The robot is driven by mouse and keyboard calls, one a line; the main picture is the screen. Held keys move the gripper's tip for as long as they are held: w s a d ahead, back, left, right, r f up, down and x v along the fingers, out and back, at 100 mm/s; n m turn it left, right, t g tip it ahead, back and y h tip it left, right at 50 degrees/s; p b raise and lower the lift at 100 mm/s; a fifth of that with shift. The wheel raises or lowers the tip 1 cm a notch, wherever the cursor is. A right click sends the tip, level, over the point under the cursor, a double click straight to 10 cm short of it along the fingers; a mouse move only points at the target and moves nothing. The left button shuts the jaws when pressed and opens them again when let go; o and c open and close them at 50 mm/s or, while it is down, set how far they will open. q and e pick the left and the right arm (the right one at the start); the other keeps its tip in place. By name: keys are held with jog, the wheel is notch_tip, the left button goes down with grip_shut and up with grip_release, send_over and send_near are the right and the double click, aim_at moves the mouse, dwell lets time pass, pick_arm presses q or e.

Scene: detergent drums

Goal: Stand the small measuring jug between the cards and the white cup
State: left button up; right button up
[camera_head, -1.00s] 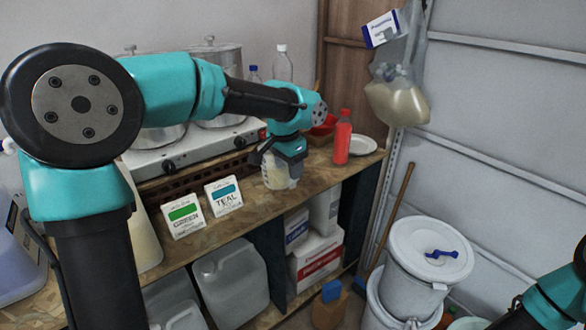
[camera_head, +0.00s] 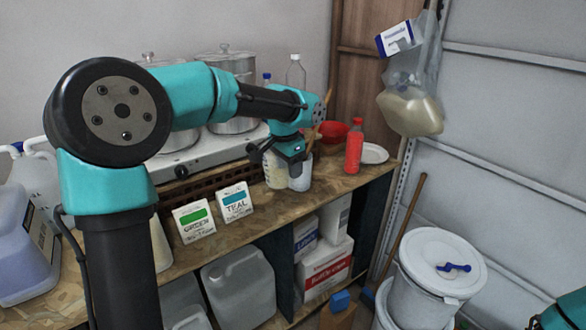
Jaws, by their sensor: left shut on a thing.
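The small measuring jug (camera_head: 275,172), clear with pale contents and marks on its side, is upright at the bench's front. My left gripper (camera_head: 283,160) is shut on it from above and hides part of its top. The white cup (camera_head: 301,177) stands just right of the jug, partly covered by the gripper. The green card (camera_head: 194,222) and the teal card (camera_head: 237,204) stand to the left of the jug. In the picture the jug is between the teal card and the cup. I cannot tell if its base touches the bench. My right gripper is out of view.
A red bottle (camera_head: 354,149), a white plate (camera_head: 374,154) and a red bowl (camera_head: 332,131) are to the right. The hob (camera_head: 205,157) with steel pots is behind. A clear bottle (camera_head: 295,73) stands at the back. A white bucket (camera_head: 440,265) is on the floor.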

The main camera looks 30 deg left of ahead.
pick_arm(q)
jog(key=shift+w+a, duration=0.45)
jog(key=shift+a, duration=0.4)
jog(key=shift+w+a, duration=0.45)
jog(key=shift+a, duration=0.45)
jog(key=shift+w+a, duration=0.45)
jog(key=shift+a, duration=0.4)
jog(key=shift+w+a+f, duration=0.1)
jog(key=shift+w+a, duration=0.05)
jog(key=shift+a, duration=0.1)
jog(key=shift+f, duration=5.65)
jog(key=shift+f, duration=0.4)
jog(key=o, duration=1.4)
jog(key=shift+r, duration=0.1)
jog(key=r, duration=0.5)
jog(key=s+r, duration=0.1)
jog(key=r, duration=0.5)
jog(key=s+a+r, duration=0.1)
jog(key=r, duration=0.5)
jog(key=shift+r, duration=0.1)
jog(key=shift+w, duration=0.1)
